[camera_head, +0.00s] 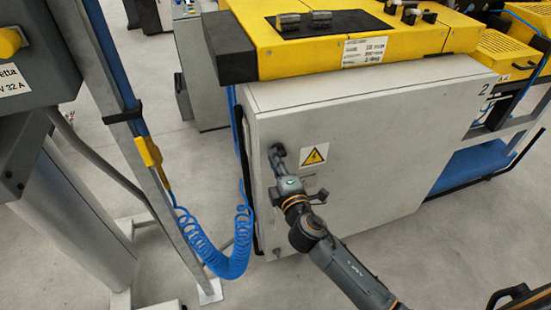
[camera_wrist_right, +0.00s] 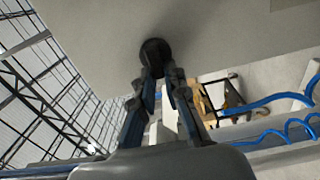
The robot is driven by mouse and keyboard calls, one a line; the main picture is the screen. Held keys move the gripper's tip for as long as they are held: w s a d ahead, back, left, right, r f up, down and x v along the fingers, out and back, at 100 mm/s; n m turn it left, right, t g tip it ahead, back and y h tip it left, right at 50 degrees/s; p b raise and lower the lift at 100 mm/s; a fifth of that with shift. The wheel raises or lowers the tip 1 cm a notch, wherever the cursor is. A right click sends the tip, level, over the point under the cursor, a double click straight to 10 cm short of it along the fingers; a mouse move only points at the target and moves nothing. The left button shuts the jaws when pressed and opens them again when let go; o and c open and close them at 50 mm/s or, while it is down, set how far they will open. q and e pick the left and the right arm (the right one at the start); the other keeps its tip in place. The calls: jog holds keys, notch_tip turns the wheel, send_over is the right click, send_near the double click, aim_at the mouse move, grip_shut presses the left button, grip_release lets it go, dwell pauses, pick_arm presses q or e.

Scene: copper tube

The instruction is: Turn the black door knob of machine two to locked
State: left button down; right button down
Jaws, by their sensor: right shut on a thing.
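The grey-white cabinet of machine two (camera_head: 390,150) stands in the middle of the head view, with a "2" near its upper right corner. Its black door knob (camera_wrist_right: 154,52) shows in the right wrist view as a round dark piece on the pale door panel. My right gripper (camera_head: 279,158) reaches up to the left part of the door. In the right wrist view, its fingertips (camera_wrist_right: 160,76) are closed on the knob, partly covering it. The knob's exact turn angle is hard to tell.
A yellow warning sign (camera_head: 314,155) is just right of my gripper. A yellow-and-black machine top (camera_head: 350,45) overhangs the door. A coiled blue hose (camera_head: 228,255) and a grey post (camera_head: 150,165) stand to the left. Grey floor is free in front.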

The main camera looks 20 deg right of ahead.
dwell(0.5)
jog(key=c, duration=1.4)
grip_release()
jog(key=shift+o, duration=0.2)
jog(key=s, duration=1.2)
jog(key=shift+d, duration=0.2)
